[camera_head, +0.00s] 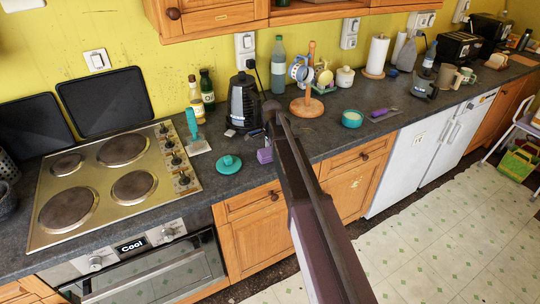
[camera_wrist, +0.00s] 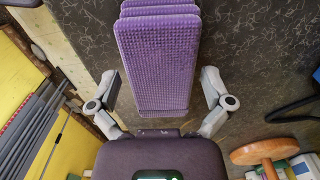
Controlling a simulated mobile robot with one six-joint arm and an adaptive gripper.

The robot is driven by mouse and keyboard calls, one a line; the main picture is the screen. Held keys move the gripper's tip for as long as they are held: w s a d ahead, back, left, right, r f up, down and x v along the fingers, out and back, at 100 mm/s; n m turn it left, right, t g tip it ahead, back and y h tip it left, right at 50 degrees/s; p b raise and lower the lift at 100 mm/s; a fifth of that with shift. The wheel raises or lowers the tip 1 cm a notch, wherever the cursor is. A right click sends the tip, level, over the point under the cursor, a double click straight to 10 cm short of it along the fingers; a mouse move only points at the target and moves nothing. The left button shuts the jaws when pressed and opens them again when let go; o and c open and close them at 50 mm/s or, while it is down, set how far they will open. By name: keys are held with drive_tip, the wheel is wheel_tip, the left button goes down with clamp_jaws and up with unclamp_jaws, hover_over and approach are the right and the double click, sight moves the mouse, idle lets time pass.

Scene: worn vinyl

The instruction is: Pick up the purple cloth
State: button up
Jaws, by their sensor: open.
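The purple cloth (camera_wrist: 157,60) fills the upper middle of the wrist view. It is a stack of folded, ribbed layers on the dark speckled counter. In the head view it shows as a small purple stack (camera_head: 265,155) near the counter's front edge, just left of my arm. My gripper (camera_wrist: 159,88) is open in the wrist view, with one finger on each side of the cloth and a visible gap on both sides. The fingers do not grip it. I cannot make out my fingers in the head view.
A teal lid (camera_head: 228,164) lies left of the cloth. A black kettle (camera_head: 243,102) and a wooden mug stand (camera_head: 307,106) stand behind it. A teal bowl (camera_head: 352,119) and a purple-handled utensil (camera_head: 383,112) lie to the right. The stove (camera_head: 110,185) is further left.

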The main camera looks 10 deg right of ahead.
drive_tip(key=c, duration=0.9)
drive_tip(key=shift+r, duration=0.2)
wheel_tip(320, 180, up, 3)
drive_tip(key=p, duration=0.3)
drive_tip(key=shift+r+p, duration=0.2)
drive_tip(key=shift+p, duration=0.2)
drive_tip(key=s, duration=1)
drive_tip(key=s+d+r+p, duration=0.1)
drive_tip(key=s, duration=0.5)
drive_tip(key=shift+r, duration=0.1)
